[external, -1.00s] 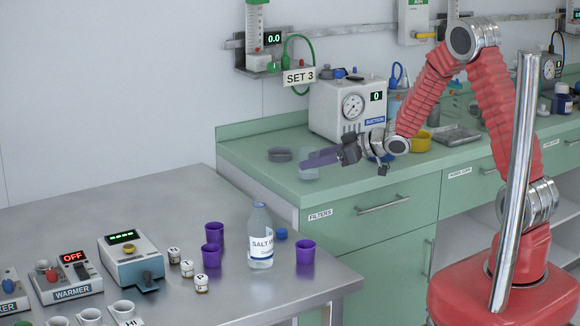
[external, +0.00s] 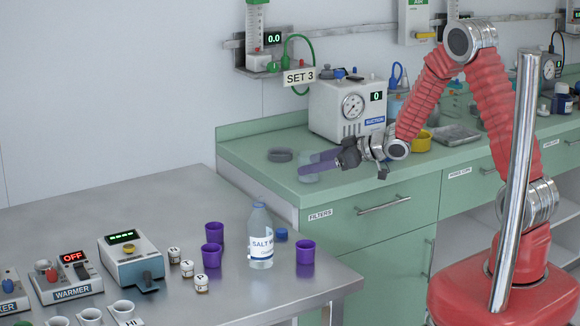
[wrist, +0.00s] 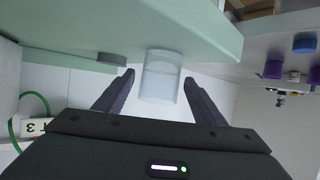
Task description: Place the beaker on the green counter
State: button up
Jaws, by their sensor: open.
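The clear beaker (external: 308,178) is at the left end of the green counter (external: 250,152), near its front edge, and looks upright. My gripper (external: 316,163) reaches in from the right, low over the counter. Its dark purple fingers partly hide the beaker in the external view. In the wrist view the beaker (wrist: 160,78) is between the two spread fingers, with a visible gap on each side. The green counter (wrist: 200,25) lies behind it there. My gripper is open.
A dark round disc (external: 280,155) lies just behind the beaker. The suction unit (external: 347,108) stands farther back. The grey table (external: 150,200) in front holds a salt water bottle (external: 261,235) and several purple cups (external: 305,252). Bare counter lies left of the beaker.

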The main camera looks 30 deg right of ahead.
jog(key=shift+r, duration=0.1)
jog(key=shift+s+d+r, duration=0.25)
jog(key=shift+s+d, duration=0.05)
jog(key=shift+s, duration=0.05)
jog(key=v, duration=1.1)
jog(key=shift+f, duration=0.1)
jog(key=s+d+r+m+h, duration=0.3)
jog(key=d+r+h, duration=0.1)
jog(key=d+r, duration=0.15)
jog(key=s+d+r+m+h, duration=0.2)
jog(key=s+d+r+h, duration=0.25)
jog(key=d, duration=0.25)
jog(key=s+a+m+g, duration=0.2)
jog(key=s+g, duration=0.3)
jog(key=s, duration=1.5)
jog(key=shift+s+a+y, duration=0.2)
jog(key=shift+a+y, duration=0.15)
jog(key=shift+a, duration=0.2)
